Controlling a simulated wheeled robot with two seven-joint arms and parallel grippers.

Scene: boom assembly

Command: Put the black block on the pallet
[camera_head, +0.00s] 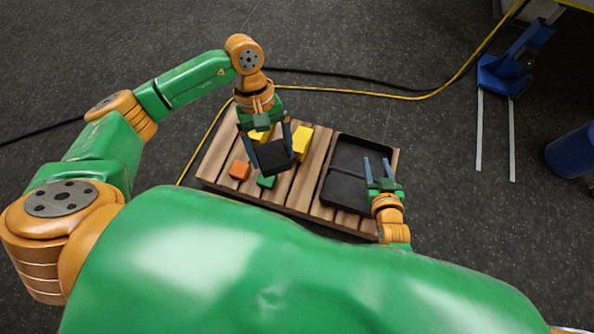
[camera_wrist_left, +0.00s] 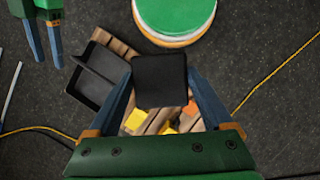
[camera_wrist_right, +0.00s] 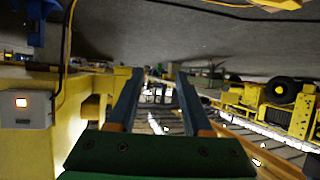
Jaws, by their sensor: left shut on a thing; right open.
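The black block (camera_head: 273,157) is held between the fingers of my left gripper (camera_head: 273,152), above the left part of the wooden pallet (camera_head: 312,182). The block also shows in the left wrist view (camera_wrist_left: 159,80), between the two blue fingers, with the pallet (camera_wrist_left: 118,46) beyond it. The left gripper is shut on the block. My right gripper (camera_head: 378,168) is open and empty over the black tray's right side. The right wrist view (camera_wrist_right: 158,88) shows nothing between its fingers.
A black divided tray (camera_head: 345,190) lies on the pallet's right part. An orange block (camera_head: 240,170), a green block (camera_head: 266,182) and yellow blocks (camera_head: 302,143) lie on the left part. A yellow cable (camera_head: 400,97) crosses the floor behind. A blue stand (camera_head: 508,70) is at the far right.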

